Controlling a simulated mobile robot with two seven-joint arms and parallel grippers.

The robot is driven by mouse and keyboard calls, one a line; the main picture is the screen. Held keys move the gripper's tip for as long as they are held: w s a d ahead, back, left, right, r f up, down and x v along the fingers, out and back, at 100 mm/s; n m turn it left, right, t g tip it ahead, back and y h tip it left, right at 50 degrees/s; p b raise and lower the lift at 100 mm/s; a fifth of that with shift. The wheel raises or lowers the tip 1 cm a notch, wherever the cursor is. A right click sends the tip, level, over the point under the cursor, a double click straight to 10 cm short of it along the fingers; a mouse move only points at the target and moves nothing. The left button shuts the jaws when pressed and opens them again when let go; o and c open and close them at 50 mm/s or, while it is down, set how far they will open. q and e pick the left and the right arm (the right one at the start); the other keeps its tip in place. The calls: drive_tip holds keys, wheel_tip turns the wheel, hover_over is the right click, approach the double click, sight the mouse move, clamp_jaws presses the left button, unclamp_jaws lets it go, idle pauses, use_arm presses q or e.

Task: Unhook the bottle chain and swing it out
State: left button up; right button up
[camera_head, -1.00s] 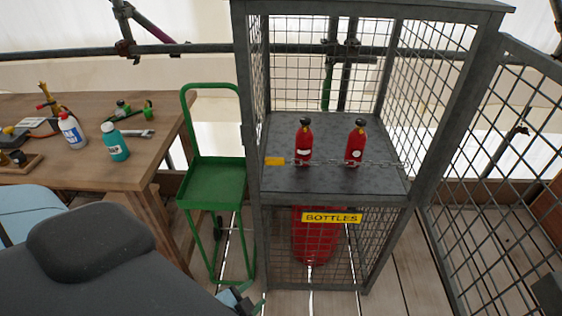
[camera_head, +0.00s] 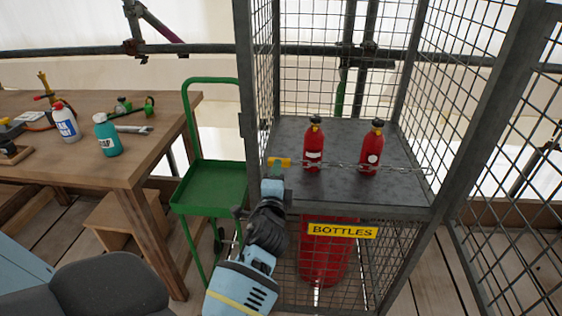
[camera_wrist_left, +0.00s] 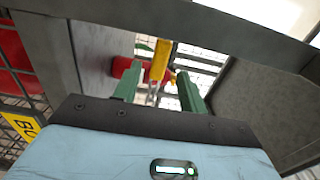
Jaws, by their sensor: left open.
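The bottle chain (camera_head: 343,165) runs across the front of the cage shelf, before two small red bottles, one on the left (camera_head: 313,150) and one on the right (camera_head: 371,153). A yellow tag (camera_head: 283,161) is at the chain's left end, by the left cage post. My left gripper (camera_head: 274,172) is at this tag, coming from the front and below. In the left wrist view its two green fingers (camera_wrist_left: 158,84) are apart, with the yellow tag (camera_wrist_left: 160,58) just beyond and between them. Whether they touch it, I cannot tell. The hook itself is not clear. My right gripper is not in view.
The grey mesh cage has a left post (camera_head: 246,100) close to my gripper and an open mesh door (camera_head: 500,230) at right. A large red cylinder (camera_head: 325,262) stands below the shelf, behind a BOTTLES sign (camera_head: 342,230). A green trolley (camera_head: 212,185) and wooden table (camera_head: 90,160) are left.

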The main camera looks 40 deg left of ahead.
sight(280, 158)
use_arm(q)
drive_tip(key=shift+x, duration=3.95)
drive_tip(key=shift+d, duration=0.1)
clamp_jaws()
